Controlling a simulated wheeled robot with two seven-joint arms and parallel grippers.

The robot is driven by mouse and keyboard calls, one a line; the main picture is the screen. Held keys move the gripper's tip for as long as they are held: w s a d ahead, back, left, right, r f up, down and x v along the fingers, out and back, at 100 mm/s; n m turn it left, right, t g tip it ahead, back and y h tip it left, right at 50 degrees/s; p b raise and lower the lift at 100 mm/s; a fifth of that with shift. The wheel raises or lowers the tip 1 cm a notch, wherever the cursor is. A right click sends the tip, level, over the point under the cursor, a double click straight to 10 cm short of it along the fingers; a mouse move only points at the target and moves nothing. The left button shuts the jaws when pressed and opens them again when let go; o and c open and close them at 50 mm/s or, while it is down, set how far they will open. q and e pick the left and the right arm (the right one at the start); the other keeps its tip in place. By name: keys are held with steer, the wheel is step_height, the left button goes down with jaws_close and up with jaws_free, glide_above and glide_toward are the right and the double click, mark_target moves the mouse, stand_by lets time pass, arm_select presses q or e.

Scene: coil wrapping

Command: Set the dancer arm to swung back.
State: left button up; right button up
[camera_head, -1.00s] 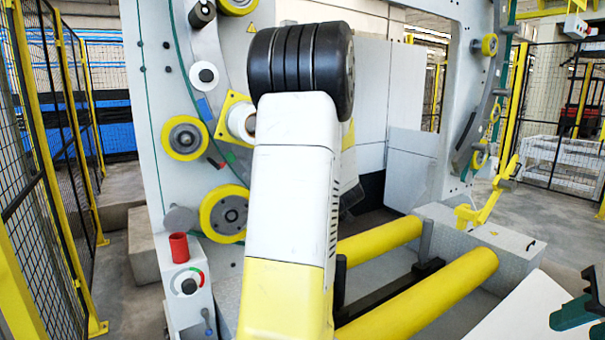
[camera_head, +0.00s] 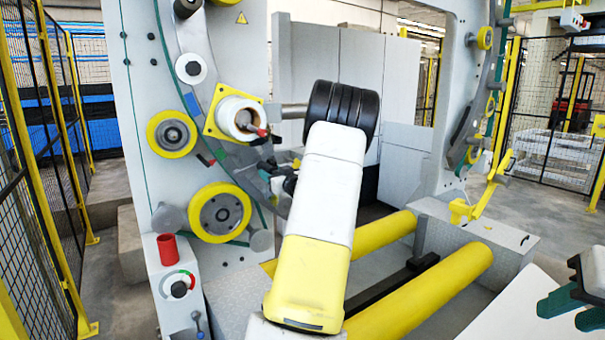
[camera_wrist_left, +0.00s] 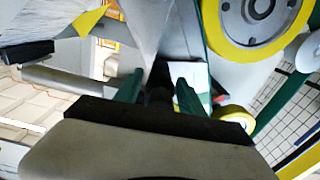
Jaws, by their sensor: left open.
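The wrapping machine's grey face (camera_head: 140,110) carries yellow rollers and a wrap roll (camera_head: 238,117). A grey bar with a dark, red-tipped end (camera_head: 258,133) shows in front of the roll; I cannot tell whether it is the dancer arm. My left gripper (camera_head: 285,185) is mostly hidden behind my white and yellow forearm. In the left wrist view, its two green fingers (camera_wrist_left: 158,88) are apart, with a dark part between or behind them; contact cannot be judged. A large yellow roller (camera_wrist_left: 258,20) is close above right. My right gripper (camera_head: 562,314) is at the lower right, fingers apart and empty.
A control box (camera_head: 187,306) with a red cup (camera_head: 168,249), a dial and a small lever stands at lower left. Two long yellow rollers (camera_head: 425,290) lie at low front. A black-mesh fence (camera_head: 50,140) bounds the left side.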

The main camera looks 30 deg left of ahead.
arm_select(q)
steer(key=shift+a, duration=0.15)
jaws_close()
stand_by(1.4)
